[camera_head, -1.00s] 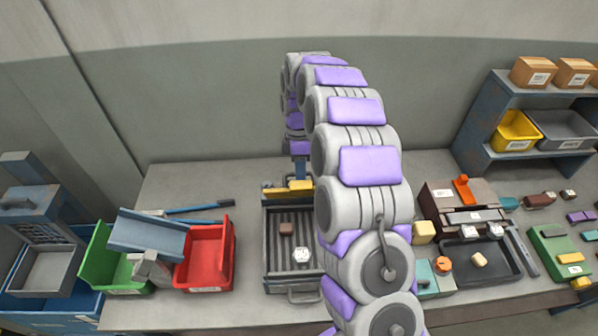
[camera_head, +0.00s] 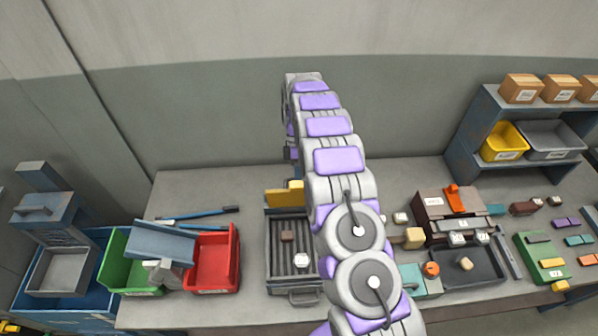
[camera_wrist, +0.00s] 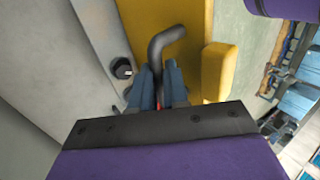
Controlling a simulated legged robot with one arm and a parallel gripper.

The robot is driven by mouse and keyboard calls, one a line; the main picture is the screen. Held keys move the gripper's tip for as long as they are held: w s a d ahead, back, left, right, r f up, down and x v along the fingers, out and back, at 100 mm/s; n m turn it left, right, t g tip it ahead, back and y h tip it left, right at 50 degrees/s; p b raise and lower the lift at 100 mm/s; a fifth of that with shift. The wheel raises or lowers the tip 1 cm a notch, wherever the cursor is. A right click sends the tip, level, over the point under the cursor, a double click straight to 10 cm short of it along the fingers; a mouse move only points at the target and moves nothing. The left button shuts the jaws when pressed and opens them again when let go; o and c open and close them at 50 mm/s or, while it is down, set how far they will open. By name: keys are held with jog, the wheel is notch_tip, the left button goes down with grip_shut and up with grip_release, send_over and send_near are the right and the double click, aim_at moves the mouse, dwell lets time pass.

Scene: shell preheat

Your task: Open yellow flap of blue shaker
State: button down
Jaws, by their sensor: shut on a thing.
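A yellow flap (camera_head: 279,199) stands tilted up at the far end of a dark grey-blue ribbed tray (camera_head: 270,250), which seems to be the shaker. In the wrist view the flap's broad yellow face (camera_wrist: 190,22) fills the upper middle, with a dark bent handle (camera_wrist: 163,42) in front of it. My gripper (camera_wrist: 158,88) is shut on this handle, its blue-grey fingers on either side. In the head view my arm hides most of the gripper and the tray's right side.
A red bin (camera_head: 235,262) and a green bin (camera_head: 112,262) stand left of the tray with a blue chute (camera_head: 160,240) over them. A brown machine (camera_head: 430,205) and black tray (camera_head: 488,268) are on the right. The bench behind the bins is mostly clear.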

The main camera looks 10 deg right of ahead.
jog(key=p, duration=0.2)
jog(key=w+g+p, duration=0.1)
jog(key=p, duration=0.1)
jog(key=shift+d+f, duration=0.1)
jog(key=shift+f, duration=0.15)
jog(key=shift+w+f+p, duration=0.15)
jog(key=shift+p, duration=0.55)
jog(key=c, duration=1.2)
grip_release()
jog(key=shift+w, duration=0.1)
jog(key=shift+o, duration=0.4)
jog(key=shift+r, duration=0.2)
